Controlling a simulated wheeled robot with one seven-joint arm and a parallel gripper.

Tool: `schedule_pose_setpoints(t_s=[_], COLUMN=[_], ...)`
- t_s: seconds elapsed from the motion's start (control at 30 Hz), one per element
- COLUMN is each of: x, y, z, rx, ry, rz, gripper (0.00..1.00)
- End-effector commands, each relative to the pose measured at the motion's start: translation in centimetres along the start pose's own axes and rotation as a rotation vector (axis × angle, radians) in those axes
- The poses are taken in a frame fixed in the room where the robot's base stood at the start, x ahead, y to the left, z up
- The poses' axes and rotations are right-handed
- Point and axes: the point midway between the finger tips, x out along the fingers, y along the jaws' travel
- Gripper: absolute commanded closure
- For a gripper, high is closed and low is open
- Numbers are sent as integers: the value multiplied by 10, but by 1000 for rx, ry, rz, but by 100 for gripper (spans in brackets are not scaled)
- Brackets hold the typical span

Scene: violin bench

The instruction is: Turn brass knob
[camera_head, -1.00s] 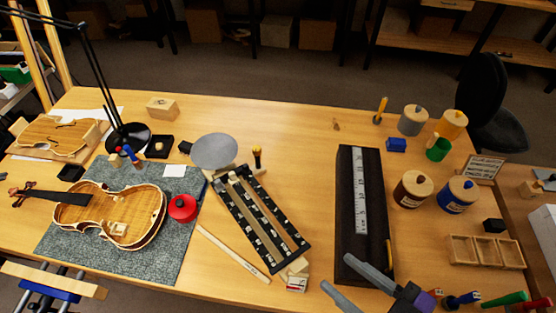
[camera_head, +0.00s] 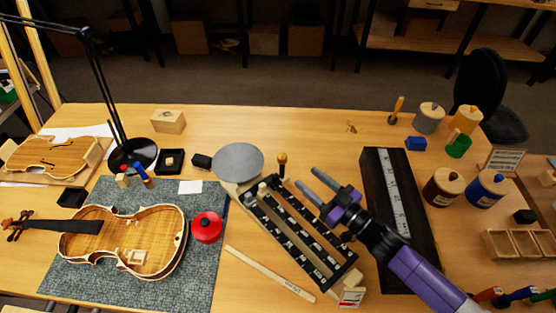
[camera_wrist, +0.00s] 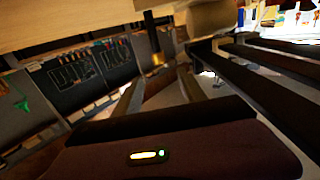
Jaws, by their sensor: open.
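The brass knob (camera_head: 282,158) is a small golden cap on a dark stem, at the back end of the black-railed fixture (camera_head: 318,262), just right of a grey round disc (camera_head: 238,162). My gripper (camera_head: 306,178) is open and empty, its two grey fingers pointing left toward the knob, a short gap to its right. In the wrist view, a golden spot on a dark upright (camera_wrist: 157,58), apparently the knob, lies ahead between the finger tips. I see no contact with it.
A long black board with a pale scale (camera_head: 393,200) lies right of the fixture, under my arm. A wooden strip (camera_head: 270,274) and a red round pot (camera_head: 207,227) lie to the left, beside the violin (camera_head: 135,240). The table behind the knob is clear.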

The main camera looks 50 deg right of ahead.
Motion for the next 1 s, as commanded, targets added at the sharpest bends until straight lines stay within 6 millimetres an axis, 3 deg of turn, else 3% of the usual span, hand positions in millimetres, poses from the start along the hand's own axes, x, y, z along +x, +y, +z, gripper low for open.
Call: schedule_pose_setpoints(t_s=[0.17, 0.63, 1.0], x=[16, 99, 120], y=[1, -1, 2], z=[-2, -2, 0], rx=[5, 5, 2], ry=[3, 1, 1], rz=[1, 0, 2], gripper=[52, 52, 52])
